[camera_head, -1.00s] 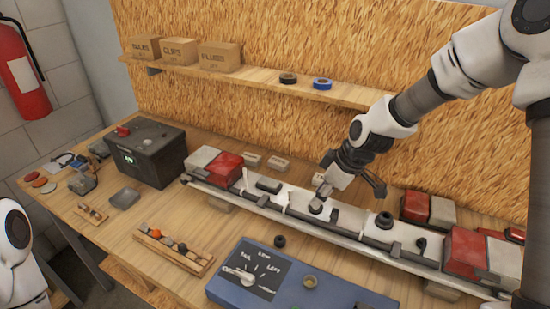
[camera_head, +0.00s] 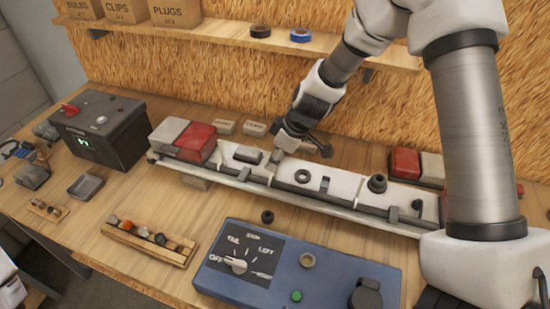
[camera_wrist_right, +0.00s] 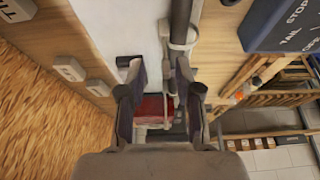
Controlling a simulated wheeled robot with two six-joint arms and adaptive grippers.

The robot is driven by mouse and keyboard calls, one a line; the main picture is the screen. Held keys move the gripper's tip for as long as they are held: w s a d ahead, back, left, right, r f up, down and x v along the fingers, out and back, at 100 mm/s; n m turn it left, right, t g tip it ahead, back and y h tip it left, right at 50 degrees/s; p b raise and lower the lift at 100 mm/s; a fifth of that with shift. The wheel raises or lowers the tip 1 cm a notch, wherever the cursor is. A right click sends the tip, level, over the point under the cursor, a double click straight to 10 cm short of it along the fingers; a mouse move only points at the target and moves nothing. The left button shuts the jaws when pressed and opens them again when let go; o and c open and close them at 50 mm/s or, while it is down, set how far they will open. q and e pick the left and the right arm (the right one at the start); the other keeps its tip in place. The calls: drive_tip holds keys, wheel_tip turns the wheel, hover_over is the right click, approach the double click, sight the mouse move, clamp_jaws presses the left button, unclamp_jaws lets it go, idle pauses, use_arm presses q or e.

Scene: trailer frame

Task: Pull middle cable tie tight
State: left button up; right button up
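The trailer frame (camera_head: 345,190) is a long pale bar with a dark cable running along its front. A thin white cable tie (camera_head: 271,170) stands up from it; I cannot tell whether this is the middle one. My right gripper (camera_head: 282,148) is just above and beside this tie. In the right wrist view, the gripper (camera_wrist_right: 160,95) is open, with its fingers apart over the frame. A white tie (camera_wrist_right: 180,42) wraps the dark cable (camera_wrist_right: 181,14) near the right finger; contact is unclear.
A blue switch panel (camera_head: 225,282) lies in front of the frame. A wooden rack (camera_head: 148,243) and a black battery box (camera_head: 100,130) are at left. Red-and-white lamps (camera_head: 195,143) sit on the frame. A shelf (camera_head: 225,40) runs along the wall behind.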

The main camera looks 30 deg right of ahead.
drive_tip(key=shift+s+r, duration=0.5)
drive_tip(key=shift+s, duration=0.3)
clamp_jaws()
drive_tip(key=shift+w+d+f, duration=0.15)
drive_tip(key=shift+w+f, duration=0.1)
drive_tip(key=shift+w, duration=0.05)
drive_tip(key=shift+s+r, duration=0.1)
drive_tip(key=shift+r, duration=0.25)
use_arm(q)
drive_tip(key=shift+s+d+r+p, duration=0.1)
drive_tip(key=shift+s+r+p, duration=0.35)
drive_tip(key=shift+r+p, duration=0.3)
use_arm(e)
wheel_tip(320, 180, up, 2)
drive_tip(key=shift+r, duration=0.15)
use_arm(q)
drive_tip(key=shift+r, duration=0.1)
use_arm(e)
drive_tip(key=shift+c, duration=0.9)
unclamp_jaws()
drive_tip(key=shift+o, duration=0.9)
use_arm(q)
drive_tip(key=shift+w, duration=0.1)
use_arm(e)
drive_tip(key=shift+w+a, duration=0.2)
drive_tip(key=shift+a, duration=0.05)
